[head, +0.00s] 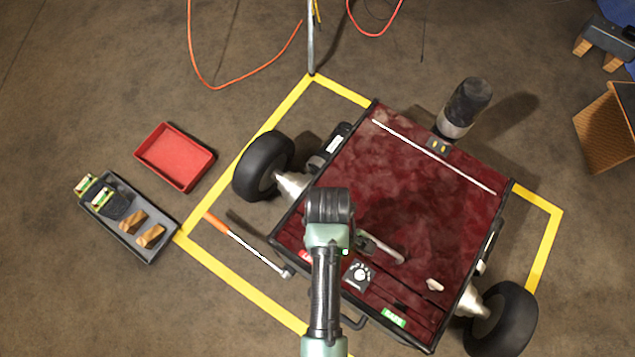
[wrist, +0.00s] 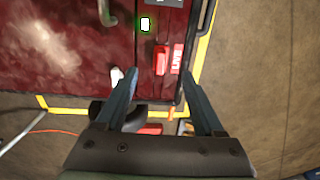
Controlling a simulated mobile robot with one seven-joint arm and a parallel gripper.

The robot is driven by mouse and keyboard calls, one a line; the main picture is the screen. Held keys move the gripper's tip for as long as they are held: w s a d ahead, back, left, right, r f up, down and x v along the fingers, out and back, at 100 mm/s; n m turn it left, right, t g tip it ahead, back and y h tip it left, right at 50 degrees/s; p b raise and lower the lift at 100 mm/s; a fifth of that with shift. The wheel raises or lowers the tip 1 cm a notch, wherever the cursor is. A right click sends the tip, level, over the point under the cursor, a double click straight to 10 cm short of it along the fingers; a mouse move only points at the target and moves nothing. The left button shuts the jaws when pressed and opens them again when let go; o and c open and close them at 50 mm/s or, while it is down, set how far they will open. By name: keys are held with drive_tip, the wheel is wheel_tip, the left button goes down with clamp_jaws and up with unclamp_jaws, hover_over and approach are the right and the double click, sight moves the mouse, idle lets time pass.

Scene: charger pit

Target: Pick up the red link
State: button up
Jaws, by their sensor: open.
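The red link (wrist: 161,58) is a small upright-looking red block on the dark red panel, beside a red label with white lettering (wrist: 176,58). In the wrist view it shows between and just beyond the fingertips of my gripper (wrist: 161,73). The gripper is open and nothing is held; the frames do not show its exact height above the link. In the head view my arm covers the gripper and the link; a bit of red (head: 305,256), perhaps the label, shows beside the arm.
The dark red cart top (head: 400,180) carries a dial (head: 358,274), a bent handle (head: 385,248) and a green label (head: 394,317). A red tray (head: 175,155) and a grey tray of parts (head: 150,205) stand on the floor at left. An orange-handled bar (head: 250,245) lies nearby.

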wheel_tip(320, 180, down, 4)
drive_tip(key=shift+a+r+b, duration=0.1)
drive_tip(key=shift+r+b, duration=0.15)
drive_tip(key=shift+b, duration=0.3)
drive_tip(key=f+b, duration=0.2)
drive_tip(key=f, duration=0.1)
drive_tip(key=a+f+b, duration=0.1)
drive_tip(key=f, duration=0.1)
drive_tip(key=shift+f+b, duration=0.2)
drive_tip(key=shift+b, duration=0.1)
drive_tip(key=shift+r, duration=0.1)
clamp_jaws()
